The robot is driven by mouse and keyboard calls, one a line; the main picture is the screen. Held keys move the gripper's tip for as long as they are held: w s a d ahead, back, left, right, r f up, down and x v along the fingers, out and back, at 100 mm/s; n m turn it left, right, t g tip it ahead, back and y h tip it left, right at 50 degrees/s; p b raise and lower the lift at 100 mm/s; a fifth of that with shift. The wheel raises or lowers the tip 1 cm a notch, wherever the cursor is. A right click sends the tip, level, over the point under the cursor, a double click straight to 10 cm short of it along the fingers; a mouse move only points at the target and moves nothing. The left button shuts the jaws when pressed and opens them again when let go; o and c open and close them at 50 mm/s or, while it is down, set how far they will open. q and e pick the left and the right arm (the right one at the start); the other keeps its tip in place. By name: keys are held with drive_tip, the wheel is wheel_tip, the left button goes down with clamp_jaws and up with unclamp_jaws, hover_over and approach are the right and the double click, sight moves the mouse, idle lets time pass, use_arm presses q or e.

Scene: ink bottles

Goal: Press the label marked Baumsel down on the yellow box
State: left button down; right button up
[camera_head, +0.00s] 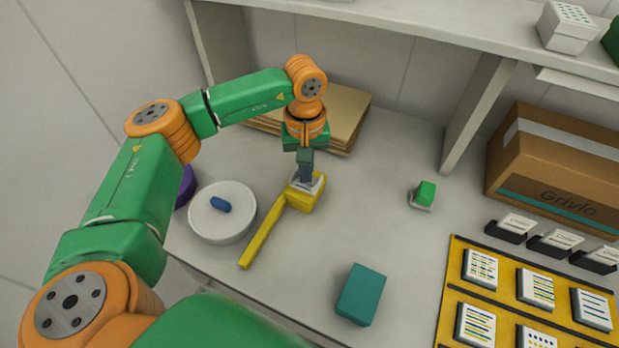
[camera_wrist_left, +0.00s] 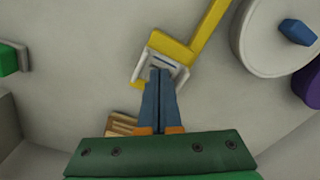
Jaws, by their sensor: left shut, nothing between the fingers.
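The yellow box (camera_head: 297,204) stands on the grey table, with a long yellow bar (camera_head: 262,236) running from it toward the front left. A white label (camera_head: 318,184) lies on top of the box; its writing is too small to read. My left gripper (camera_head: 306,180) points down with its blue-grey fingers shut and empty, tips at the label. In the left wrist view the fingertips (camera_wrist_left: 160,72) cover the middle of the label (camera_wrist_left: 181,76), and the yellow box (camera_wrist_left: 172,47) shows beyond it. Whether the tips touch the label is hard to tell. My right gripper is not in view.
A round white container (camera_head: 222,222) with a blue knob stands left of the bar. A teal block (camera_head: 361,294), a green-topped stamp-like object (camera_head: 425,194) and a yellow card board (camera_head: 507,303) lie to the right. Flat brown boards (camera_head: 346,108) lie behind. A cardboard box (camera_head: 555,165) stands back right.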

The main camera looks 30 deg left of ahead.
use_arm(q)
wheel_tip(320, 180, up, 6)
drive_tip(key=p, duration=0.4)
drive_tip(key=shift+r, duration=0.2)
